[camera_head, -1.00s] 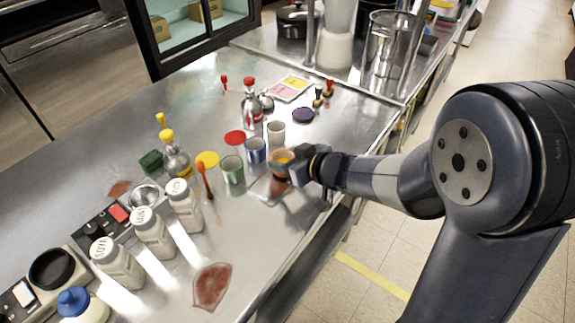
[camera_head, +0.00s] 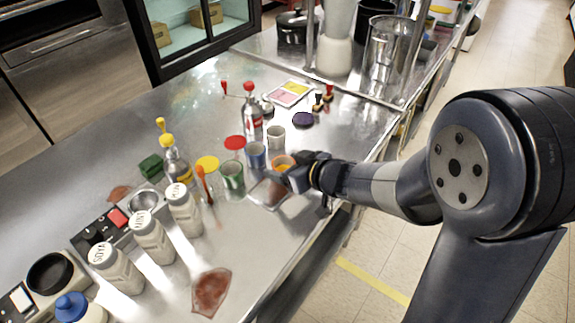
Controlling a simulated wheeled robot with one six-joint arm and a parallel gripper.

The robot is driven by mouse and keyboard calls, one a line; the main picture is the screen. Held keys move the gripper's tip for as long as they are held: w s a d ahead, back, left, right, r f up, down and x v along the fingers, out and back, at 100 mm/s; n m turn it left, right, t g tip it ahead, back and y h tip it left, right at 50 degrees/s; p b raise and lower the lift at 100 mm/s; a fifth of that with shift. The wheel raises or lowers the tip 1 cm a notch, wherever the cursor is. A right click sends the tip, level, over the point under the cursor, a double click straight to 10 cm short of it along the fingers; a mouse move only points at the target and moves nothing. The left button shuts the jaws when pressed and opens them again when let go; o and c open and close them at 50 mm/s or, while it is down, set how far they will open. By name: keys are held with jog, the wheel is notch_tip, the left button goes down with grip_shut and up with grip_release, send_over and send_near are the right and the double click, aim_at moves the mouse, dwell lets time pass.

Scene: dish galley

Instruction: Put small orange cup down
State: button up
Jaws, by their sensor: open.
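The small orange cup (camera_head: 282,160) stands on the steel counter (camera_head: 255,232) near its right edge, partly hidden behind my gripper. My gripper (camera_head: 293,177) is open and right at the cup, on its near right side. The fingertips are too small and dark to tell whether they touch the cup. The cup is close to a blue cup (camera_head: 256,156) on its left.
A green cup (camera_head: 232,175) and a white cup (camera_head: 276,137) stand close by. A shiny flat patch (camera_head: 267,193) lies just in front of the gripper. Bottles, shakers (camera_head: 152,236) and a scale (camera_head: 52,279) fill the left. The front counter has clear room.

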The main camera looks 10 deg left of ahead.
jog(key=p+v, duration=0.3)
jog(key=v, duration=0.9)
